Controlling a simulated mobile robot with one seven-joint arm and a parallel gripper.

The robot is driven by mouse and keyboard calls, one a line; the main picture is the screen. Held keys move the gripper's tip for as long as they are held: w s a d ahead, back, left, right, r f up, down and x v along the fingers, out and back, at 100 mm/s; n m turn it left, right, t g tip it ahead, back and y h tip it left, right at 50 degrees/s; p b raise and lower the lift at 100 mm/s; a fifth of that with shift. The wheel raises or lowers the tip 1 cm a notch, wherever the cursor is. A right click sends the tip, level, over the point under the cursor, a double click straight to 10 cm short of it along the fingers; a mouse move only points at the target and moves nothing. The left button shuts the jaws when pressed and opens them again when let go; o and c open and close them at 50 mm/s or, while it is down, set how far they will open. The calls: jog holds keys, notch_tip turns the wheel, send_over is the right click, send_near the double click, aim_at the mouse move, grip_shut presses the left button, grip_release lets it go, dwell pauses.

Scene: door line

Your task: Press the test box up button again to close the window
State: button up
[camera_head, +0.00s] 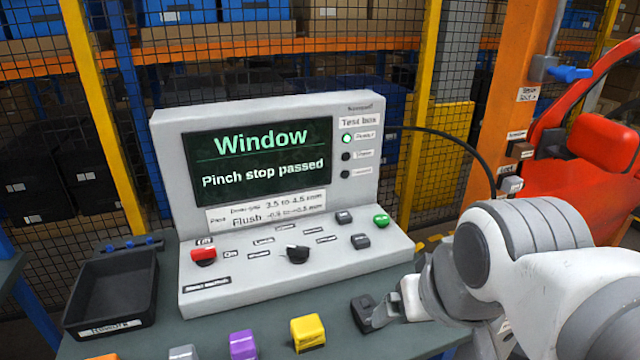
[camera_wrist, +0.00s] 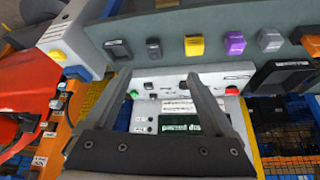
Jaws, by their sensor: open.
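The grey test box (camera_head: 290,280) stands on the bench, its lit screen (camera_head: 258,162) reading "Window" and "Pinch stop passed". On its right panel are two dark square buttons, a rear one (camera_head: 344,217) and a front one (camera_head: 360,241), beside a green button (camera_head: 381,220). Their labels are too small to read, so I cannot tell which is up. My gripper (camera_wrist: 156,75) is open and empty in the wrist view, its two fingers spread across the box's panel. In the head view it is low, just right of the box's front corner, apart from the buttons.
A red button (camera_head: 203,257) and black knob (camera_head: 297,254) are on the same panel. Yellow (camera_head: 308,332) and purple (camera_head: 243,345) blocks line the bench front. A black tray (camera_head: 112,295) sits left. An orange post (camera_head: 505,90) and red door (camera_head: 610,150) stand right.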

grip_shut()
dwell(1.5)
